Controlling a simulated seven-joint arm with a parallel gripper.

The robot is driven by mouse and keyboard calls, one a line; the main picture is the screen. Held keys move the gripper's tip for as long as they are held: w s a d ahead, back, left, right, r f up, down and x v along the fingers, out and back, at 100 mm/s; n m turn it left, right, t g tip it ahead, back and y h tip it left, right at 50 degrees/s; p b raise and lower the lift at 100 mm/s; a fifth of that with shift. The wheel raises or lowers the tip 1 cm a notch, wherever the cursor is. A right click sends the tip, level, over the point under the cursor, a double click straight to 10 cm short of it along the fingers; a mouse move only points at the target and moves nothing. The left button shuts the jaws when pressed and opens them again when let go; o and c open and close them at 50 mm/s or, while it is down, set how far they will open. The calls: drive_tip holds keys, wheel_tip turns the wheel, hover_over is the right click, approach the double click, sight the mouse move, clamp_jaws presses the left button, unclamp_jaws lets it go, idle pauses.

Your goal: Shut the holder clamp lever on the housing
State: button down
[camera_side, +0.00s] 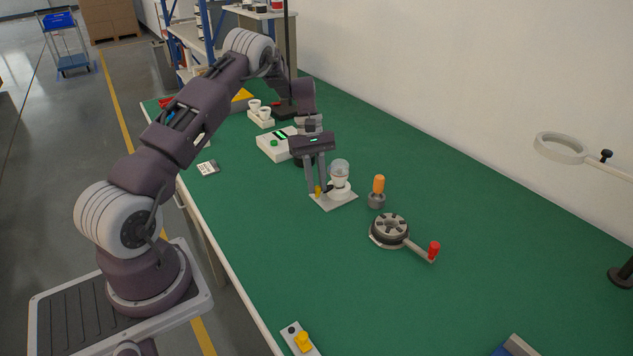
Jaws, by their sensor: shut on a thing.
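A clear bulb-shaped housing (340,168) stands upright in a white holder (340,188) on a light square base plate (333,201). A small yellow lever (318,192) shows at the left side of the holder. My gripper (320,189) points down beside the holder, with its fingertips around the yellow lever, and is shut on it. The fingers partly hide the lever and the holder's left side. I cannot tell the lever's exact angle.
An orange-handled tool (378,186) stands close to the right of the holder. A round fixture (388,231) with a red-knobbed arm (433,249) lies nearer the front. A white box (276,144) with a display is behind left.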

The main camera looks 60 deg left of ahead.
drive_tip(key=c, duration=1.3)
unclamp_jaws()
drive_tip(key=shift+c, duration=0.2)
drive_tip(key=shift+r, duration=0.15)
drive_tip(key=v, duration=0.6)
drive_tip(key=shift+a+r, duration=0.25)
drive_tip(key=shift+r, duration=0.15)
